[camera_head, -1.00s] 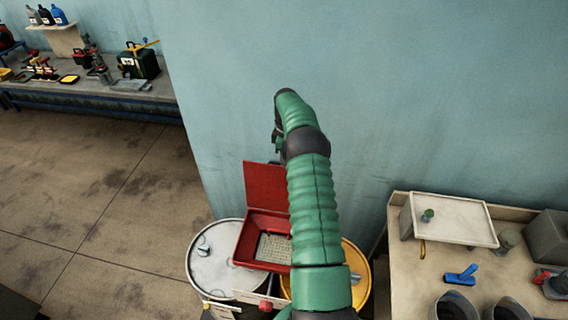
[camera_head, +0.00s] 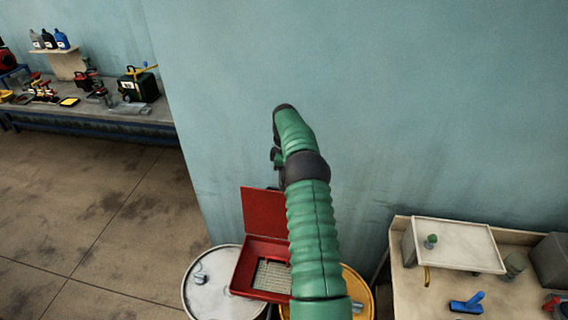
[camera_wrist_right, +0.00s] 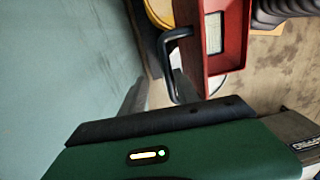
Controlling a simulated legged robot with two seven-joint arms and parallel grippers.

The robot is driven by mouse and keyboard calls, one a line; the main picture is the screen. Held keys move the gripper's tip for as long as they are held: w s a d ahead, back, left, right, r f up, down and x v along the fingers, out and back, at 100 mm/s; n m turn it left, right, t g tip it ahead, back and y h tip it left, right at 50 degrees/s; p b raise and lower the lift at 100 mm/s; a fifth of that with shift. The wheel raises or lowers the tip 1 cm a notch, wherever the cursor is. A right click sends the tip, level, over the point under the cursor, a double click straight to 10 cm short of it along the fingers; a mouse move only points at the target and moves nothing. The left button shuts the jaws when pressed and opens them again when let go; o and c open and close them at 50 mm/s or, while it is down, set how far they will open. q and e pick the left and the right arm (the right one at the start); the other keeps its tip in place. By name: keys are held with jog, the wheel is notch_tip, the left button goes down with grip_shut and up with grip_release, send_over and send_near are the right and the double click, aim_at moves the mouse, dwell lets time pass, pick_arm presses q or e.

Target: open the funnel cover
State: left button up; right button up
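The red funnel (camera_head: 243,278) sits over the drums in the head view, with its pale mesh (camera_head: 272,274) uncovered. Its red cover (camera_head: 263,212) stands up at the back edge, open. My right arm reaches up in front of the funnel and hides its right part. My right gripper (camera_head: 277,158) is mostly hidden behind the arm, above the cover. In the right wrist view, the red funnel (camera_wrist_right: 238,50) and a black handle (camera_wrist_right: 171,62) appear beyond my green gripper body. My left gripper is out of view.
A white drum (camera_head: 205,295) and a yellow drum (camera_head: 362,292) stand under the funnel. A workbench (camera_head: 425,302) with a tray (camera_head: 460,240) and a blue-handled tool (camera_head: 468,303) is at right. The blue wall (camera_head: 400,100) is close behind.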

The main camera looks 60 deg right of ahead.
pick_arm(q)
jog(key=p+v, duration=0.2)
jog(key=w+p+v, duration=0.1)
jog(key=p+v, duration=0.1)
jog(key=p, duration=0.1)
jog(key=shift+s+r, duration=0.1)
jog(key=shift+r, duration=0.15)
pick_arm(e)
notch_tip(320, 180, up, 14)
jog(key=shift+w+d, duration=0.2)
jog(key=shift+d, duration=0.15)
jog(key=shift+d, duration=0.1)
